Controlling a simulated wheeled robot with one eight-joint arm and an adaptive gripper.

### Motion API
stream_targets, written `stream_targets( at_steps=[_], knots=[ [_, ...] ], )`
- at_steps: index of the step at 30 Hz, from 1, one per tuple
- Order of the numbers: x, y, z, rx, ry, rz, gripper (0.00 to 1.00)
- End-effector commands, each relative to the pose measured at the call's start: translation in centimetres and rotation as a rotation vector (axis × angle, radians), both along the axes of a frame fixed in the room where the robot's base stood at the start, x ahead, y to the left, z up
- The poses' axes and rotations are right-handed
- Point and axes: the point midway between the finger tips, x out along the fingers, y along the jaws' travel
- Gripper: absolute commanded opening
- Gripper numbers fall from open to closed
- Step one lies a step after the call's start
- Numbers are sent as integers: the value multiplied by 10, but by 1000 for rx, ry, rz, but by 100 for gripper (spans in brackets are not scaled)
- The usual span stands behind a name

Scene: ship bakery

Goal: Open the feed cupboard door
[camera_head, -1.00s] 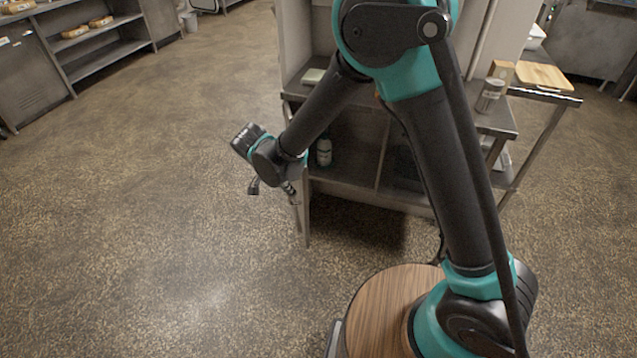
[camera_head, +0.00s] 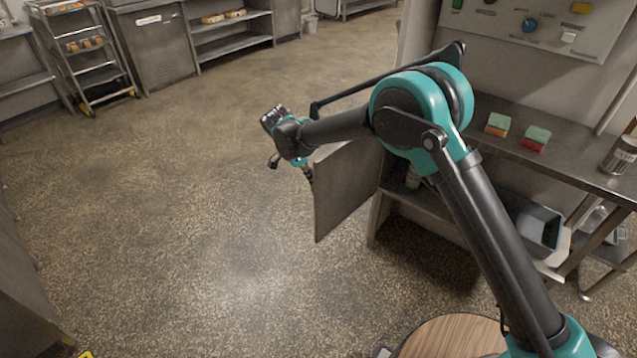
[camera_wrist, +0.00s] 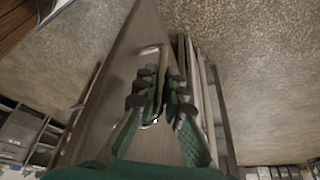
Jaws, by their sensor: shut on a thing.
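The feed cupboard door (camera_head: 343,196) is a grey metal panel. It stands swung outward from the cupboard under the steel counter, leaving the front partly open. My gripper (camera_head: 307,172) is at the door's outer edge. In the wrist view my gripper (camera_wrist: 157,98) is shut on the door handle (camera_wrist: 151,48), a thin metal bar on the door face (camera_wrist: 119,75). The green finger pads lie on either side of the bar. In the head view the handle is mostly hidden by the gripper.
The steel counter (camera_head: 560,160) holds two sponges (camera_head: 497,125) and a tin (camera_head: 620,155). A dark bin (camera_head: 536,225) sits on the shelf below. Floor left of the door is clear. A bread rack (camera_head: 85,50) stands far left.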

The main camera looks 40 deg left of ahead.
Motion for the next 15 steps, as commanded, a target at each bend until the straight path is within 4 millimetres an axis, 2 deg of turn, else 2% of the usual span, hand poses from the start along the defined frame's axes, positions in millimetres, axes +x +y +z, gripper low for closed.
stream_targets(
  at_steps=[15],
  knots=[
    [4,5,0,0,-2,-19,0]
  ],
)
